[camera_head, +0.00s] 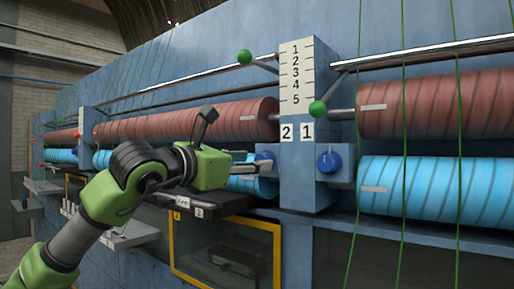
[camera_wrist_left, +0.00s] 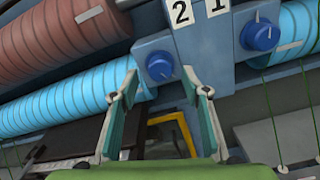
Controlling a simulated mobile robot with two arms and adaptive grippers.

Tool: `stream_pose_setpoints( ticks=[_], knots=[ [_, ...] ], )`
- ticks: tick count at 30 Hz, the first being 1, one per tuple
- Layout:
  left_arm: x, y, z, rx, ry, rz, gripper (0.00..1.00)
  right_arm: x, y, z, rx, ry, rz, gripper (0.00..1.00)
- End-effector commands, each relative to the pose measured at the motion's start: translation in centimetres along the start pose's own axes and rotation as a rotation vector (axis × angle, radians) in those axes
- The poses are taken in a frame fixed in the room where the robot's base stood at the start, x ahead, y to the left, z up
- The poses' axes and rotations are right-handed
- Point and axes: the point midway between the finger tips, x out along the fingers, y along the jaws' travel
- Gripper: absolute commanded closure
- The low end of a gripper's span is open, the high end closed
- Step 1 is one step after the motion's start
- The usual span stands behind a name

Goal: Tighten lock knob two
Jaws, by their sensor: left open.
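Lock knob two is the blue knob (camera_wrist_left: 159,66) on a grey-blue block below the "2" label in the left wrist view. In the head view its block (camera_head: 265,150) is mostly hidden behind my gripper. My left gripper (camera_head: 258,168) is in front of that knob, pointing at it. In the left wrist view the fingers (camera_wrist_left: 160,90) are open and empty, one to each side and below the knob, apart from it as far as I can tell. The other blue knob (camera_head: 328,162), below the "1" label, is clear of the gripper. My right gripper is not in view.
A blue post (camera_head: 300,190) carries a scale and the labels. Red rollers (camera_head: 430,105) and light-blue rollers (camera_head: 430,190) run along both sides. Green cords hang at the right. A dark ledge (camera_head: 225,205) and a yellow-framed window (camera_head: 222,220) are below the gripper.

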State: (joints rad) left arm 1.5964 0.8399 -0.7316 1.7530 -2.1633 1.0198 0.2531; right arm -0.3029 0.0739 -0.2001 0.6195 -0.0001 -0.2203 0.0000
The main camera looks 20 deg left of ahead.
Motion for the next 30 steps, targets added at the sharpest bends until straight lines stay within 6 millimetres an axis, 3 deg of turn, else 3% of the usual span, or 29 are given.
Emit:
stream_pose_setpoints(
  ticks=[6,16,17,21,30],
  knots=[
    [2.4,0.0,0.1,-0.001,0.000,-0.001,0.57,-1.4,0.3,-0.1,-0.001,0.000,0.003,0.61],
    [2.8,0.0,-0.1,0.000,0.000,-0.001,0.57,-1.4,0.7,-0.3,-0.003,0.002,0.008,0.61],
    [2.8,0.0,-0.1,0.000,0.000,-0.001,0.60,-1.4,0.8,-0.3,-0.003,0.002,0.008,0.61],
    [2.7,0.0,-0.1,-0.001,0.000,0.000,0.96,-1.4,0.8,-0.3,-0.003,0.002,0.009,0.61],
    [2.7,0.0,-0.1,-0.016,-0.001,0.000,0.96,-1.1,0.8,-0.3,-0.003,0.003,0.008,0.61]
  ],
)
